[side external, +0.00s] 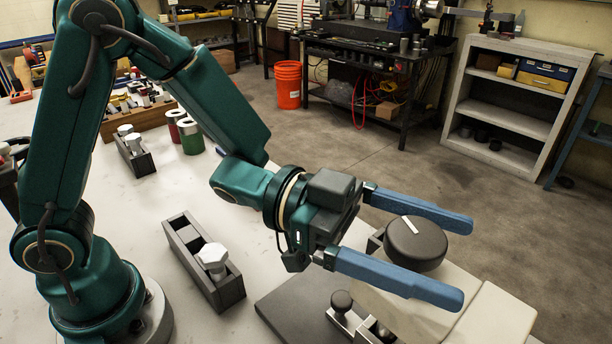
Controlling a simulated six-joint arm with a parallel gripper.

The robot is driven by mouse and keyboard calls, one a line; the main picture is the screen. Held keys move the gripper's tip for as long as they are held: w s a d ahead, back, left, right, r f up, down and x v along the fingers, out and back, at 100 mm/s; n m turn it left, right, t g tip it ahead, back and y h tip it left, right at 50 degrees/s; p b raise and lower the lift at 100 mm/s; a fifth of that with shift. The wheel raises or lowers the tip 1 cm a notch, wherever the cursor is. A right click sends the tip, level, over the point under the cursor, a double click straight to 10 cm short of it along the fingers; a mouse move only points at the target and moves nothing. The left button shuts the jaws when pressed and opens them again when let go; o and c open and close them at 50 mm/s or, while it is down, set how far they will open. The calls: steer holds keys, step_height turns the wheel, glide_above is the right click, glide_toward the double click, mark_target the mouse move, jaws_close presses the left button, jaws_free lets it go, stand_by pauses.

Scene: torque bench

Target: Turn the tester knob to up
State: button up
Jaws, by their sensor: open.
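The tester knob (415,244) is a round black knob with a white pointer line on its top, on a pale tester body (490,318) at the lower right. The line runs toward the upper left in this picture. My gripper (468,260) is open, with two long blue fingers. One finger passes on the far side of the knob and the other on the near side, so the knob lies between them. I cannot tell whether either finger touches it. The near finger hides part of the tester body.
A dark plate (300,305) lies beside the tester, with a small black-knobbed metal clamp (342,302) close under the near finger. A dark block with a silver hex bolt (212,258) stands left of it. Red and green cylinders (190,138) stand farther back.

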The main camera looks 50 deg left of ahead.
steer(key=shift+w+d, duration=0.25)
steer(key=shift+d, duration=0.45)
steer(key=c, duration=1.3)
steer(key=shift+c, duration=0.2)
steer(key=shift+n+t, duration=0.4)
steer(key=shift+t, duration=0.2)
steer(key=n+t+y, duration=0.1)
steer(key=t, duration=0.1)
steer(key=n+t+y, duration=0.2)
steer(key=w+n+t+y, duration=0.1)
steer(key=t, duration=0.1)
steer(key=shift+a+n, duration=0.3)
steer(key=shift+w+a+r+n+t+y, duration=0.15)
steer(key=shift+n+t+y, duration=0.45)
steer(key=shift+y, duration=0.35)
steer(key=shift+w+a+f+n+t+y, duration=0.1)
steer(key=shift+a+n+t+y, duration=0.1)
steer(key=shift+n+t+y, duration=0.5)
steer(key=shift+w+a+r+n+t+y, duration=0.15)
steer(key=shift+n+t+y, duration=0.25)
steer(key=shift+n+y, duration=0.55)
steer(key=shift+f+y, duration=0.1)
steer(key=shift+y, duration=0.4)
